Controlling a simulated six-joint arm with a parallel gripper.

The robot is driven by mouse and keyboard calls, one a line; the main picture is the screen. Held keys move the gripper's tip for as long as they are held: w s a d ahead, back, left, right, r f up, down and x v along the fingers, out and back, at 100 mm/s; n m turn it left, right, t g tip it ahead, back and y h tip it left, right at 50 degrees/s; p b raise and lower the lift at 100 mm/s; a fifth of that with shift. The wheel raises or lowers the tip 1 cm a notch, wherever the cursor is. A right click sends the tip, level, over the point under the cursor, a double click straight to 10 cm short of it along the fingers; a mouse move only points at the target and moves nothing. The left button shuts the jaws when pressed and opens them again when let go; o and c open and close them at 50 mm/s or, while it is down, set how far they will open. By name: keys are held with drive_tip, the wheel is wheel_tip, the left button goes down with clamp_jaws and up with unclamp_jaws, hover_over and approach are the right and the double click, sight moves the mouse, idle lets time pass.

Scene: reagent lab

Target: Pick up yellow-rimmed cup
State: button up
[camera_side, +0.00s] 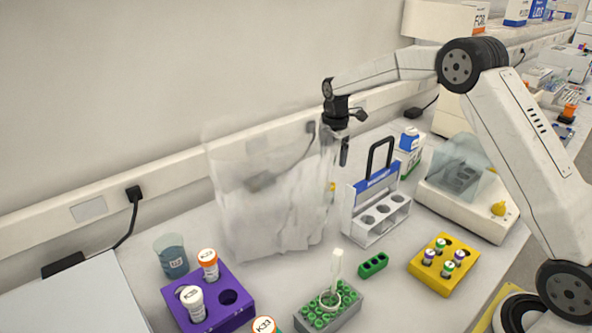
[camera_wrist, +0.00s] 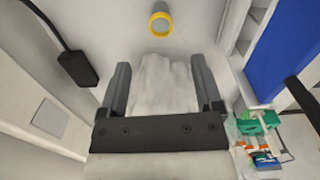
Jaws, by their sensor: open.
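The yellow-rimmed cup (camera_wrist: 160,38) shows in the wrist view at the top middle, beyond my fingertips, with its round opening facing the camera. In the side view only a small yellow patch (camera_side: 333,187), which may be the cup, shows between the clear bag and the blue-and-white rack; the rest is hidden. My gripper (camera_side: 344,152) is raised above the bench near the bag's right edge. In the wrist view my gripper (camera_wrist: 162,68) is open, its two fingers well apart, with nothing visibly clamped. The cup is apart from both fingers.
The crumpled clear bag (camera_side: 262,200) stands left of my gripper; whitish crumpled material (camera_wrist: 163,88) shows between my fingers. A blue-and-white handled rack (camera_side: 382,215) stands to the right. Purple (camera_side: 235,318), green (camera_side: 355,308) and yellow (camera_side: 432,280) tube holders are nearer the front.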

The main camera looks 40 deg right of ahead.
drive_tip(key=shift+f, duration=3.6)
drive_tip(key=shift+f, duration=0.1)
drive_tip(key=shift+f, duration=2.5)
clamp_jaws()
drive_tip(key=shift+r, duration=0.1)
wheel_tip(320, 180, up, 10)
